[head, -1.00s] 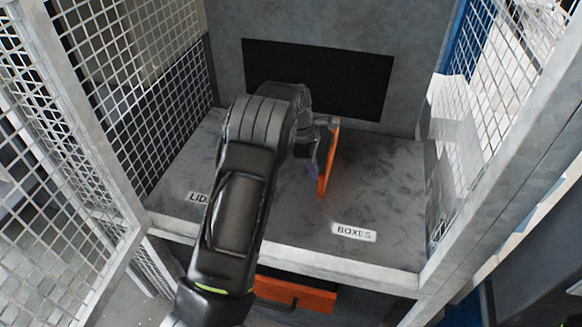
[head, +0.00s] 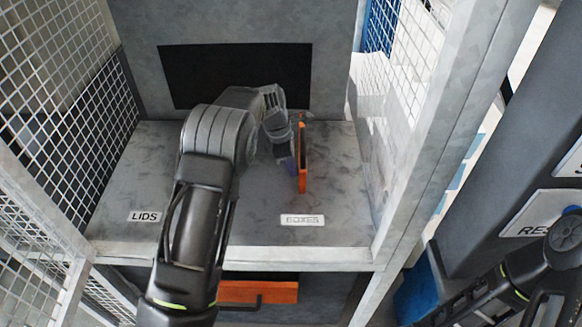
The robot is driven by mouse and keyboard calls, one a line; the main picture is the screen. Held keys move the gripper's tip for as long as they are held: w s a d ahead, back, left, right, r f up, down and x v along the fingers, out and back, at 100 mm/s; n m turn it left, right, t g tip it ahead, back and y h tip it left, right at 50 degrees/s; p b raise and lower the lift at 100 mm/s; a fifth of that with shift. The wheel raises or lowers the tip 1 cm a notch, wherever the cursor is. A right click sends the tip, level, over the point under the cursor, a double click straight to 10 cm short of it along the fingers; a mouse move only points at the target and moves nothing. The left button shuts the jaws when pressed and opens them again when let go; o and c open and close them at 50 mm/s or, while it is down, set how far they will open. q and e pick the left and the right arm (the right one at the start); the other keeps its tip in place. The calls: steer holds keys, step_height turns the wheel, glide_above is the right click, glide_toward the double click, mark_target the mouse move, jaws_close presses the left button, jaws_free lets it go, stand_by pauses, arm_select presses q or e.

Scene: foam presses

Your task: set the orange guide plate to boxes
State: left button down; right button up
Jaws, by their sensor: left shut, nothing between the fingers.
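The orange guide plate (head: 302,160) stands upright on edge on the grey press bed, behind the white BOXES label (head: 302,220) and roughly in line with it. My left gripper (head: 289,162) is shut and empty at the plate's left side, close against it. Whether it touches cannot be told for sure, and its fingertips are partly dark and small. The LIDS label (head: 144,216) is at the left of the bed. My right arm shows at the lower right, but its gripper is not in view.
The grey bed (head: 340,200) is clear right of the plate. Mesh guards close the left (head: 60,80) and right (head: 395,100) sides, and a dark opening (head: 235,75) is in the back wall. An orange drawer front (head: 258,291) sits below the bed.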

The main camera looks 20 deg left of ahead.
mark_target(302, 144)
arm_select(q)
steer(key=shift+w+d+r, duration=0.1)
steer(key=shift+d+r, duration=0.05)
steer(key=shift+d, duration=0.15)
steer(key=b+v, duration=0.1)
steer(key=v, duration=0.6)
steer(key=shift+a+r+b, duration=0.25)
steer(key=shift+a+b, duration=0.05)
steer(key=shift+a, duration=0.05)
